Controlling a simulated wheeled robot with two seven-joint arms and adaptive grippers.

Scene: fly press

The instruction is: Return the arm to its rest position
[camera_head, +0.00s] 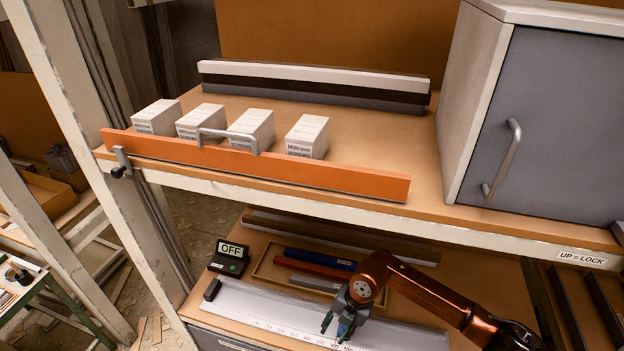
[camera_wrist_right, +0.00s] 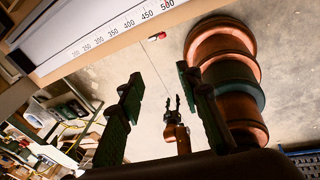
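My right arm, copper coloured, comes in from the lower right of the head view. Its gripper (camera_head: 336,330) hangs over the white scale strip on the lower shelf, fingers down. In the right wrist view its two green fingers (camera_wrist_right: 160,78) stand wide apart with nothing between them. My left arm is outside the head view. A small copper arm with a dark gripper (camera_wrist_right: 172,103), which looks like my left one, shows lower down in the right wrist view, its fingers apart and empty.
A raised orange flap (camera_head: 270,169) fronts the upper shelf, with several white boxes behind it. A grey-doored cabinet (camera_head: 560,125) stands at right. Below are an OFF display (camera_head: 230,258), a tray with bars (camera_head: 268,262) and the scale strip (camera_head: 260,313).

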